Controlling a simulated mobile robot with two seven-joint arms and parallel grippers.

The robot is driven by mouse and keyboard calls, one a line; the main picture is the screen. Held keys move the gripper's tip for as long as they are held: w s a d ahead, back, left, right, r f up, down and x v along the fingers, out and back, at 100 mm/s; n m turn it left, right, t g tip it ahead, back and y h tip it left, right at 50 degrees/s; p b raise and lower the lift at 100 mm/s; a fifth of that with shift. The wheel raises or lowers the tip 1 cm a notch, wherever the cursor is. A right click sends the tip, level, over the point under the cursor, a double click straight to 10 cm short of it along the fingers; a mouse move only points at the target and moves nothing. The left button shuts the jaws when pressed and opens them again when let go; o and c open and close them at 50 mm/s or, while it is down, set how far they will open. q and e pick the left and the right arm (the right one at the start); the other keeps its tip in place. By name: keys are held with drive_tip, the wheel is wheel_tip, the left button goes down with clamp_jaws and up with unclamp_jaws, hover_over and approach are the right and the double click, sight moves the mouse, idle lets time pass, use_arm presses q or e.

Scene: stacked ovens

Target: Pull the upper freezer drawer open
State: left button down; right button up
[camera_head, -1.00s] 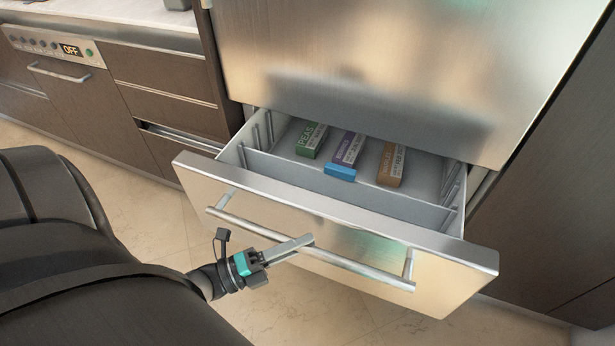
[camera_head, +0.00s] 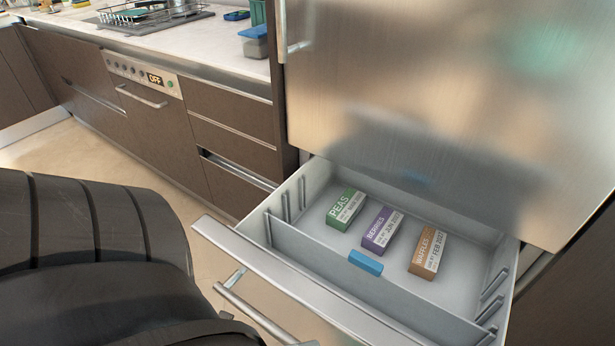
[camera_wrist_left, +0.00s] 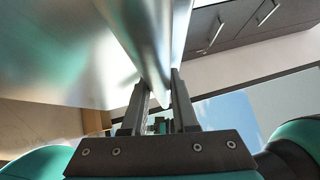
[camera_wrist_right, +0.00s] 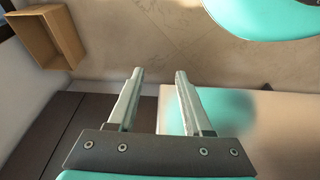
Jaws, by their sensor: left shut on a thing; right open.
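The upper freezer drawer (camera_head: 290,278) stands pulled out below a large steel door, its inside open to view. Its bar handle (camera_head: 262,318) runs along the front and is partly cut off by the lower picture edge. In the left wrist view, my left gripper (camera_wrist_left: 160,82) is shut on the metal handle (camera_wrist_left: 148,42). The head view hides these fingers behind my arm and the picture edge. My right gripper (camera_wrist_right: 160,74) is open and empty, above the floor in its wrist view.
Green peas (camera_head: 346,208), purple berries (camera_head: 382,229) and brown waffles (camera_head: 428,252) boxes lie in the drawer behind a divider with a blue clip (camera_head: 366,262). The steel door (camera_head: 440,100) rises above. Brown cabinets and a counter (camera_head: 215,50) stand left. A box (camera_wrist_right: 48,38) shows in the right wrist view.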

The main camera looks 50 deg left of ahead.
use_arm(q)
drive_tip(key=c, duration=0.7)
unclamp_jaws()
drive_tip(key=shift+b+v, duration=0.9)
drive_tip(key=shift+v, duration=6.75)
use_arm(e)
drive_tip(key=shift+w+a+r+t, duration=0.1)
drive_tip(key=shift+w+r, duration=0.15)
drive_tip(key=shift+r, duration=0.35)
drive_tip(key=shift+w+d+r+t, duration=0.1)
drive_tip(key=shift+w+r, duration=0.15)
drive_tip(key=shift+r, duration=0.35)
drive_tip(key=shift+w+a+r+t, duration=0.1)
drive_tip(key=shift+w+r, duration=0.15)
drive_tip(key=shift+r, duration=0.35)
